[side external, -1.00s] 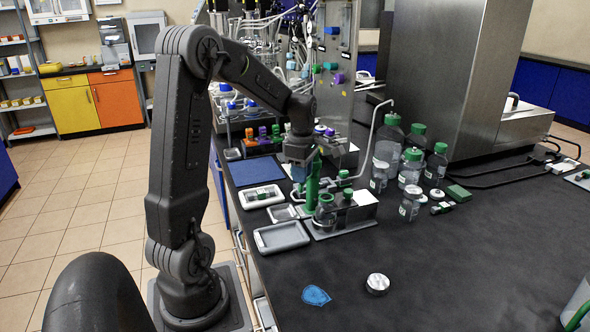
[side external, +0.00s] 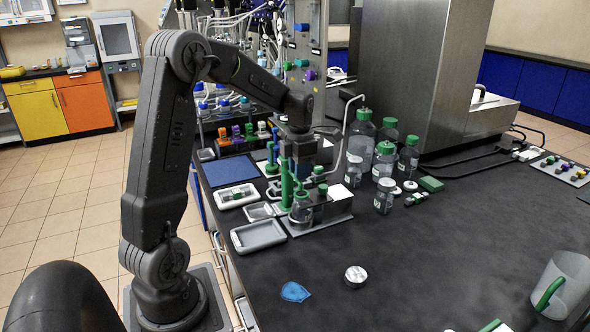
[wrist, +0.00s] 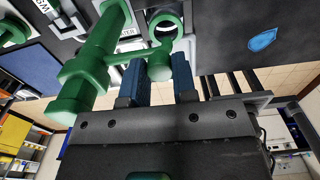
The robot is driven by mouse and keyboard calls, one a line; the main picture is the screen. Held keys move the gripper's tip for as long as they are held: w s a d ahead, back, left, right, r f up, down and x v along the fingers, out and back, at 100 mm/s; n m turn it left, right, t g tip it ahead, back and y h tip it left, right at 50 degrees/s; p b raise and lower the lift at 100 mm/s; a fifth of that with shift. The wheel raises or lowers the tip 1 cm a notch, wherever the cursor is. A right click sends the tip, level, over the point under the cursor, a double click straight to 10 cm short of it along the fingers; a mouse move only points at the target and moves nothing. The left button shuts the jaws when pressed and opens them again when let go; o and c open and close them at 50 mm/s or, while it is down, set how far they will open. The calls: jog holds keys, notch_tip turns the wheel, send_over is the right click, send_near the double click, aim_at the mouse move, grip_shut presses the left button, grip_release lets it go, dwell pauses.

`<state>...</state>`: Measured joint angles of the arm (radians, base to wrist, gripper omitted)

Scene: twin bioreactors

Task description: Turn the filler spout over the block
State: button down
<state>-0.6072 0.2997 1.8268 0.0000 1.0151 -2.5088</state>
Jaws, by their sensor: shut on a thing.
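The green filler spout (wrist: 152,58) has a short arm joined to a thick green column (wrist: 92,62) in the wrist view. My gripper (wrist: 159,78) is shut on the spout's rounded end, with one blue finger on each side. A round opening with a green rim shows just beyond it. The spout's exact alignment over the block is hidden by my gripper.
Grey trays (side external: 257,247) and a blue mat (side external: 230,171) lie left of the block. Several green-capped jars (side external: 384,160) stand to its right. A silver lid (side external: 355,275) and blue patch (side external: 295,292) lie in front. The dark bench is mostly clear at front right.

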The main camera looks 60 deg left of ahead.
jog(key=shift+w, duration=0.2)
dwell(0.4)
jog(key=c, duration=0.9)
grip_release()
jog(key=shift+r, duration=0.1)
notch_tip(320, 180, up, 14)
jog(key=shift+f, duration=0.2)
